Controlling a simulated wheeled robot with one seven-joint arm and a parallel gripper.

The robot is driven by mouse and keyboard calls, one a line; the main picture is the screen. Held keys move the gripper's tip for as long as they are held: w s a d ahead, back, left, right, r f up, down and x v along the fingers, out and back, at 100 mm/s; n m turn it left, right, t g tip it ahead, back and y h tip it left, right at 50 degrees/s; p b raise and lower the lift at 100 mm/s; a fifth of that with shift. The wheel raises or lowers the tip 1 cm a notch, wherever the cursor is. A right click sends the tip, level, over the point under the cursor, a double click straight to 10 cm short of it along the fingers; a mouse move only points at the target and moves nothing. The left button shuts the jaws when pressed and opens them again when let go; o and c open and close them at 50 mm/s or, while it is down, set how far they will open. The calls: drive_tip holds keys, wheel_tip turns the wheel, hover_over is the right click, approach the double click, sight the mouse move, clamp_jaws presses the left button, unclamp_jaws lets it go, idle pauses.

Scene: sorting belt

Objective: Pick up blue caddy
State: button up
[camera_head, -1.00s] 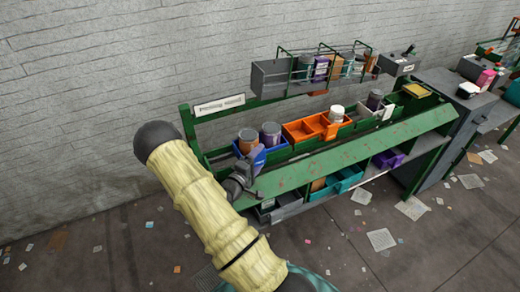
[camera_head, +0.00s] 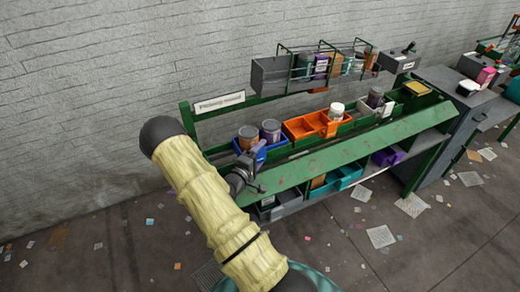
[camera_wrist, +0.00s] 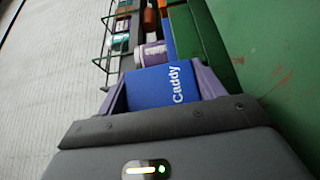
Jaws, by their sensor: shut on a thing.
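The blue caddy (camera_head: 278,146) sits at the left end of the green bench's belt, with a brown can (camera_head: 248,137) and a grey-purple can (camera_head: 270,131) in it. My gripper (camera_head: 254,153) is at its near left side. In the wrist view the caddy's blue face, lettered "Caddy" (camera_wrist: 165,87), lies between the two purple fingers of my gripper (camera_wrist: 165,92), which is shut on it. One can shows behind that face. The caddy's underside is hidden, so I cannot tell whether it touches the belt.
An orange caddy (camera_head: 302,129) stands to the right on the belt, with further containers beyond. A wire-fronted shelf (camera_head: 285,75) hangs above. The sloped green front (camera_head: 350,149) runs along the bench. A teal bin (camera_head: 350,175) and a purple bin (camera_head: 388,157) sit below.

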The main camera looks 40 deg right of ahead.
drive_tip(key=shift+r, duration=0.1)
wheel_tip(320, 180, up, 10)
drive_tip(key=shift+f, duration=0.1)
idle(0.3)
idle(0.5)
